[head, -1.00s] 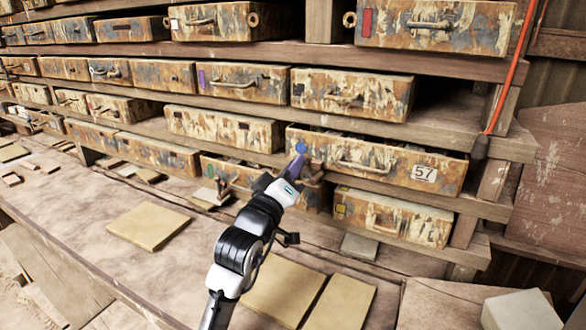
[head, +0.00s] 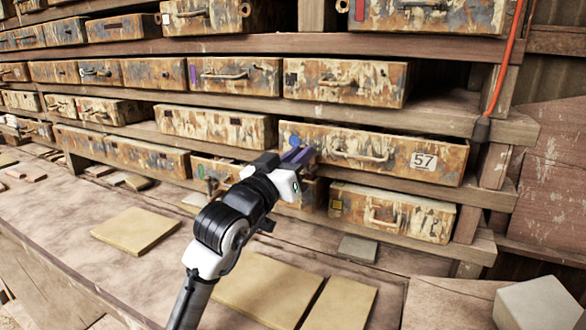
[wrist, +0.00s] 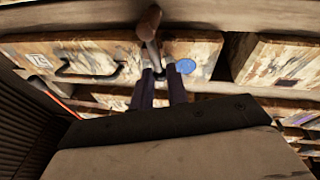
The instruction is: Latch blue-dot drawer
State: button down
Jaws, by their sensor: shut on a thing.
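The blue-dot drawer (head: 400,158) has a worn, mottled front with a bar handle, a "57" label and a blue dot (head: 296,141) near its left end. Its front stands out past the shelf edge and its open top shows. My gripper (head: 298,156) has its dark purple fingers at the drawer's left end, beside the dot. In the wrist view, a metal lever with a brown knob (wrist: 149,20) rises from between the fingertips (wrist: 160,85), and the blue dot (wrist: 185,66) lies just right of them. My gripper is shut on this lever. The fingers partly hide the lever's base.
A yellow-marked drawer (head: 390,213) sits below, and a green-marked drawer (head: 215,170) is partly behind my arm. Flat tan tiles (head: 268,288) lie on the bench. A pale block (head: 540,303) stands at right. A red cord (head: 505,70) hangs by the right post.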

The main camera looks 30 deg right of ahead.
jog(key=shift+s+d+m+g+b, duration=0.2)
jog(key=shift+m+b, duration=0.1)
jog(key=shift+m, duration=0.3)
jog(key=shift+s+d+m+g+b, duration=0.1)
jog(key=shift+s+m+g+b, duration=0.15)
jog(key=shift+m, duration=0.35)
jog(key=c, duration=1.5)
grip_release()
jog(key=shift+r, duration=0.1)
jog(key=shift+a, duration=0.15)
jog(key=b+v, duration=0.3)
jog(key=v, duration=1)
jog(key=shift+s+a+b, duration=0.15)
jog(key=shift+a+b, duration=0.15)
